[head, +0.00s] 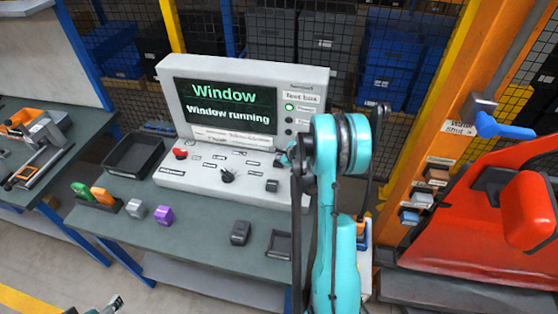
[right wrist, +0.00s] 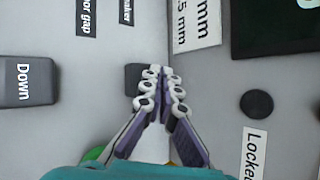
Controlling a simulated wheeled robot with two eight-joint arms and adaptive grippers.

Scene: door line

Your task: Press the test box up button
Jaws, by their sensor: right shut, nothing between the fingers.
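The test box (head: 222,184) is a pale console with a lit screen (head: 225,106) reading "Window running". Its grey "Down" button (right wrist: 28,80) shows in the right wrist view. A dark rectangular button (right wrist: 134,76) above it on the panel is partly hidden by my right fingertips; its label is not visible, but its place fits the up button. My right gripper (right wrist: 160,74) is shut and empty, its tips at this button; I cannot tell if they touch. In the head view my right arm covers that corner. My left gripper (head: 108,306) barely shows at the bottom edge.
A round dark knob or button (right wrist: 257,103) is right of my fingertips in the wrist view. A black tray (head: 133,156), a purple block (head: 164,215) and grey blocks stand on the bench (head: 195,232). A red door (head: 480,245) is at the right.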

